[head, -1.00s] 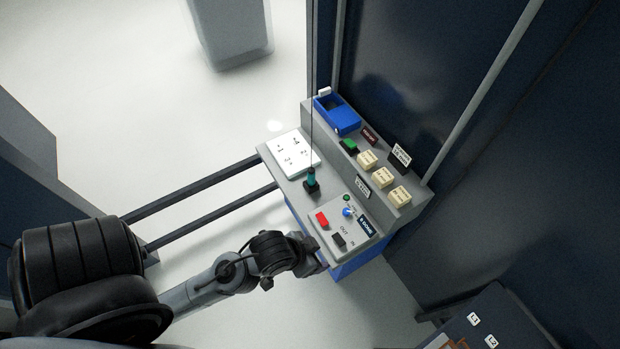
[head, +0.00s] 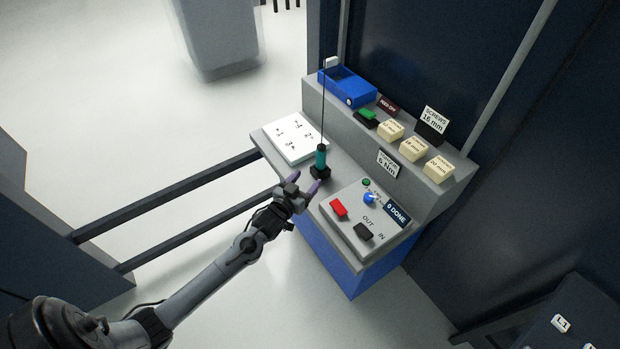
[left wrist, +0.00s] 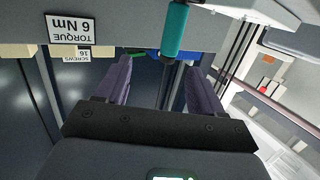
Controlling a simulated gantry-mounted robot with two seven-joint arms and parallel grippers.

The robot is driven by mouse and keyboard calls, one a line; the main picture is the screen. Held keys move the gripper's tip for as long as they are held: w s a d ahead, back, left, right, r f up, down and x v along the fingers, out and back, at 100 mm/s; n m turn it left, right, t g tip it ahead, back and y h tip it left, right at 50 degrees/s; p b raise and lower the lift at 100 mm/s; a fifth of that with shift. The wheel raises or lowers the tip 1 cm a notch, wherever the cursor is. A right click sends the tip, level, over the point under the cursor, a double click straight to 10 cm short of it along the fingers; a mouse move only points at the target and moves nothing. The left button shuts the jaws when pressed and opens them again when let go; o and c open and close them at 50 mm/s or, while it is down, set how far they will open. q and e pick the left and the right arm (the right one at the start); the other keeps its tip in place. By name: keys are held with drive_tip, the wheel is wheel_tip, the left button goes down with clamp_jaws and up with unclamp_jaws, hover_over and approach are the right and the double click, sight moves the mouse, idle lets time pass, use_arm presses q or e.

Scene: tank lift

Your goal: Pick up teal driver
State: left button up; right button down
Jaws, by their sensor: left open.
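The teal driver (head: 321,158) stands upright in a black holder (head: 320,172) on the grey bench, with a thin dark cable rising from its top. My left gripper (head: 303,184) is open just in front of and to the left of the driver, its purple fingers pointing towards it. In the left wrist view the driver (left wrist: 174,28) shows beyond the two fingers (left wrist: 160,85), near the upper middle and closer to the right finger. The fingers are apart with nothing between them that I can see. My right gripper is not in view.
A white plate (head: 283,151) with markings lies left of the driver. A control box (head: 345,231) with red and black switches stands to its right.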

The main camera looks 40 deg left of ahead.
sight(318, 158)
use_arm(q)
drive_tip(key=shift+t+y, duration=0.3)
drive_tip(key=w+a+f+b, duration=0.1)
drive_tip(key=b, duration=0.1)
drive_tip(key=w+a+f+b, duration=0.1)
drive_tip(key=b, duration=0.1)
drive_tip(key=shift+w+a+f, duration=0.15)
drive_tip(key=shift+a+f, duration=0.1)
drive_tip(key=shift+f, duration=0.15)
drive_tip(key=shift+t, duration=0.4)
drive_tip(key=b+x, duration=0.1)
drive_tip(key=x, duration=0.1)
drive_tip(key=b+x, duration=0.2)
drive_tip(key=x, duration=0.1)
drive_tip(key=r+b+x, duration=0.1)
drive_tip(key=x, duration=0.1)
drive_tip(key=shift+w+r, duration=0.1)
drive_tip(key=shift+w, duration=0.15)
drive_tip(key=shift+w+a+b, duration=0.1)
drive_tip(key=shift+w+b, duration=0.3)
drive_tip(key=shift+w, duration=0.1)
drive_tip(key=shift+b+x, duration=0.65)
drive_tip(key=shift+x, duration=1.65)
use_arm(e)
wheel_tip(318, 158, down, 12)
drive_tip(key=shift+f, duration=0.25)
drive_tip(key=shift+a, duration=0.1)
use_arm(q)
drive_tip(key=c, duration=1.1)
